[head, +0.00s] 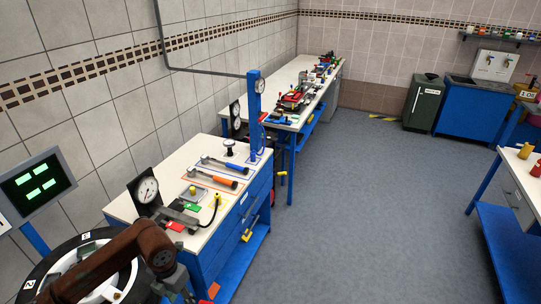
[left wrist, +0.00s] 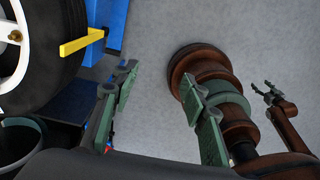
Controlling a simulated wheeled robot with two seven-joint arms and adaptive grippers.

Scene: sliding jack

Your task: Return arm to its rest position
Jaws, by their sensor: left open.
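My left arm (head: 105,262) comes in at the bottom left of the head view and reaches over the wheel there. In the left wrist view my left gripper (left wrist: 160,74) has its two green fingers apart. At the right of that view a small dark gripper, which looks like my right one (left wrist: 268,94), is at the end of a brown arm. No sliding jack can be clearly made out.
A wheel with a black tyre (left wrist: 45,60) and a yellow lever (left wrist: 82,42) are close left of my left gripper. A blue workbench (head: 228,240) with tools stands beyond my arm. A second blue table (head: 512,245) stands right. The floor (head: 370,210) between is clear.

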